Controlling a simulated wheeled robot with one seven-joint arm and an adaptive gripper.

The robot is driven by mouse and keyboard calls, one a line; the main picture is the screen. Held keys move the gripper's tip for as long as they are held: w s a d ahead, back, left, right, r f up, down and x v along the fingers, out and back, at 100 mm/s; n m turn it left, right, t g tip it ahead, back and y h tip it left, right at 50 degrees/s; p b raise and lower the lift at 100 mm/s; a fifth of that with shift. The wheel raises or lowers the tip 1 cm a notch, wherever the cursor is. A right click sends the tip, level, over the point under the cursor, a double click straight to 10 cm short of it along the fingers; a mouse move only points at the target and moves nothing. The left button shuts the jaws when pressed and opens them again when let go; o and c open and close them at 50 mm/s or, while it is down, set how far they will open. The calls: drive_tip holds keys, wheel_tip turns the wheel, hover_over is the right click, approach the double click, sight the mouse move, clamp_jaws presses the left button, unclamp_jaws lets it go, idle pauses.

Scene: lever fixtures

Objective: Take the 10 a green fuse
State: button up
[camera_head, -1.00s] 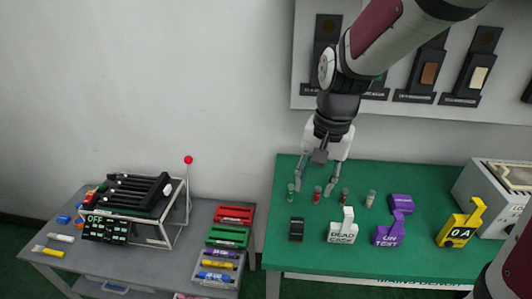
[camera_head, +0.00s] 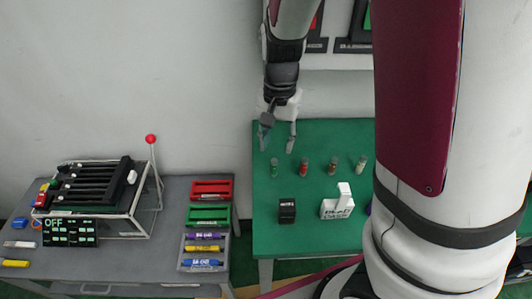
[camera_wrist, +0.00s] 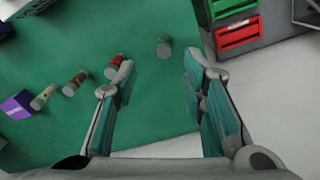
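The green fuse (camera_head: 274,168) stands upright at the left end of a row on the green table (camera_head: 262,225). In the wrist view the green fuse (camera_wrist: 163,46) lies beyond the fingertips, roughly between their lines, with nothing touching it. My gripper (camera_head: 278,148) is open and empty, its fingers pointing down just behind and above the green fuse. The wrist view shows its two fingers (camera_wrist: 160,75) spread wide, with the red fuse (camera_wrist: 115,66) close by the left fingertip. Any rating print on the fuses is too small to read.
The red fuse (camera_head: 304,167), a brown fuse (camera_head: 333,166) and a pale fuse (camera_head: 361,165) continue the row. A black block (camera_head: 287,211) and a white labelled block (camera_head: 338,205) stand in front. A grey table (camera_head: 165,262) with trays is left. My arm covers the right side.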

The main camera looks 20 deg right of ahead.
sight(274, 161)
drive_tip(key=f, duration=0.4)
drive_tip(key=f+b, duration=0.1)
drive_tip(key=f, duration=0.4)
drive_tip(key=shift+w+a+f+b, duration=0.15)
drive_tip(key=shift+a+b, duration=0.05)
drive_tip(key=shift+b, duration=0.1)
clamp_jaws()
